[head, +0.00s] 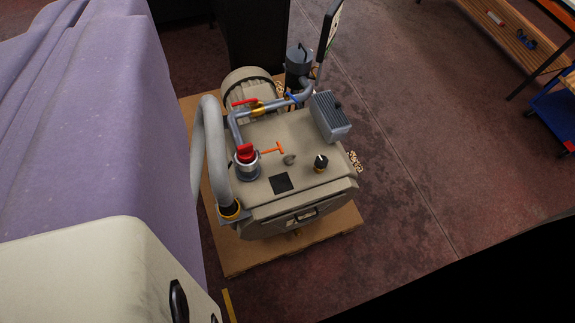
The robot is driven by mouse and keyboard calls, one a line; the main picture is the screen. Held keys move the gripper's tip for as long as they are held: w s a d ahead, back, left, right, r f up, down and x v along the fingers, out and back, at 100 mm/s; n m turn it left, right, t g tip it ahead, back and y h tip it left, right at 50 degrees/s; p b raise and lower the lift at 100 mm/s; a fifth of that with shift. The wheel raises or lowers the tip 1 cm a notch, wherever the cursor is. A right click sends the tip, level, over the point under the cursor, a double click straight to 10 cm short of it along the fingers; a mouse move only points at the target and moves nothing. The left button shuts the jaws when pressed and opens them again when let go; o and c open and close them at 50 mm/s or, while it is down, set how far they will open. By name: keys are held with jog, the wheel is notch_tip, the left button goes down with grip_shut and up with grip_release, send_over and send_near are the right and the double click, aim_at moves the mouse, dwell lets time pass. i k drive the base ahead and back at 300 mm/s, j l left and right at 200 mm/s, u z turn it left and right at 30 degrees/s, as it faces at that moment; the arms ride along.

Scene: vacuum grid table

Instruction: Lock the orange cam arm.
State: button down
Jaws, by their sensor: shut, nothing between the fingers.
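The orange cam arm (273,149) is a small T-shaped lever. It sticks out to the right from the grey coupling (249,172) on top of the beige vacuum pump unit (300,140). A red part (246,153) sits on top of the same coupling. The cam arm's outer end is clear of the coupling, with the crossbar over the unit's top. My gripper is not in this view.
A thick grey hose (215,150) arches just left of the coupling. A red-handled valve (257,106) and grey pipes lie behind it. A finned grey box (330,117) and black knob (321,162) are to the right. A purple-covered surface (90,120) fills the left. Floor (420,170) is open at right.

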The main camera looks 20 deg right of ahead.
aim_at(279, 147)
jog(key=k+z, duration=0.35)
jog(key=k, duration=0.95)
jog(key=l+u, duration=0.25)
jog(key=l, duration=0.6)
jog(key=k+l+u, duration=0.1)
jog(key=l+u, duration=0.15)
jog(key=l, duration=0.6)
jog(key=i+l, duration=0.1)
jog(key=i, duration=1.1)
jog(key=i+l, duration=0.1)
jog(key=i, duration=1.1)
